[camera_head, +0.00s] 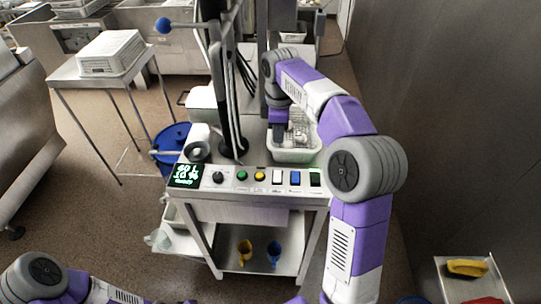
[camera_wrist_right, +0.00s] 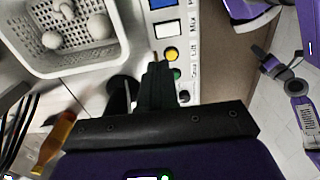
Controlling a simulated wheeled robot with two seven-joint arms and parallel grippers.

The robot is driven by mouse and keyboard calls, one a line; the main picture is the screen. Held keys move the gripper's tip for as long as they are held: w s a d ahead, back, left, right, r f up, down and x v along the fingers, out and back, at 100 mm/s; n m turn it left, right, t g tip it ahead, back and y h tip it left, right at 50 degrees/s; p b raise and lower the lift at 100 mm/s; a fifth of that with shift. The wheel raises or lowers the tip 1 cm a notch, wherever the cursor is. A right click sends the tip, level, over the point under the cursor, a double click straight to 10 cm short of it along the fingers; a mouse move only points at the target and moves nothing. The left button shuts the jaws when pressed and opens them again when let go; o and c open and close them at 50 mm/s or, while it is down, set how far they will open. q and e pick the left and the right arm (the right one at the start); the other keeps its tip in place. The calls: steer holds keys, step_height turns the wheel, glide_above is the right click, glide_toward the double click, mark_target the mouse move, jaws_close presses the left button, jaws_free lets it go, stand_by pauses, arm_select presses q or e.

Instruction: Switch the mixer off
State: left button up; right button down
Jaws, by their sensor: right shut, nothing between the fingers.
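The mixer's control panel (camera_head: 245,179) carries a lit green display (camera_head: 187,175), a black knob (camera_head: 218,177), a green button (camera_head: 242,175), a yellow button (camera_head: 260,176), and white (camera_head: 277,177), blue (camera_head: 295,178) and black switches. In the right wrist view, a "Mix" label sits beside the white switch (camera_wrist_right: 165,29) and "Lift" beside the yellow button (camera_wrist_right: 170,54). My right gripper (camera_head: 278,132) is shut and empty above the machine's top. In the wrist view its fingertips (camera_wrist_right: 157,62) appear beside the yellow button; contact cannot be told. My left gripper is out of frame.
A white perforated basket (camera_head: 295,154) stands behind the panel, holding pale round items in the wrist view. Black posts rise at its left. A wall is close on the right.

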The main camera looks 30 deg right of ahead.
mark_target(278, 173)
steer(key=f+b, duration=0.2)
steer(key=f, duration=0.5)
steer(key=f+b, duration=0.2)
steer(key=f, duration=0.5)
steer(key=shift+s, duration=0.2)
steer(key=shift+d+p, duration=0.25)
steer(key=shift+p, duration=0.2)
steer(key=shift+a+f, duration=0.15)
steer(key=shift+a, duration=0.1)
steer(key=shift+s, duration=0.1)
steer(key=shift+s+a+r, duration=0.25)
steer(key=shift+s+a, duration=0.15)
steer(key=shift+s, duration=0.1)
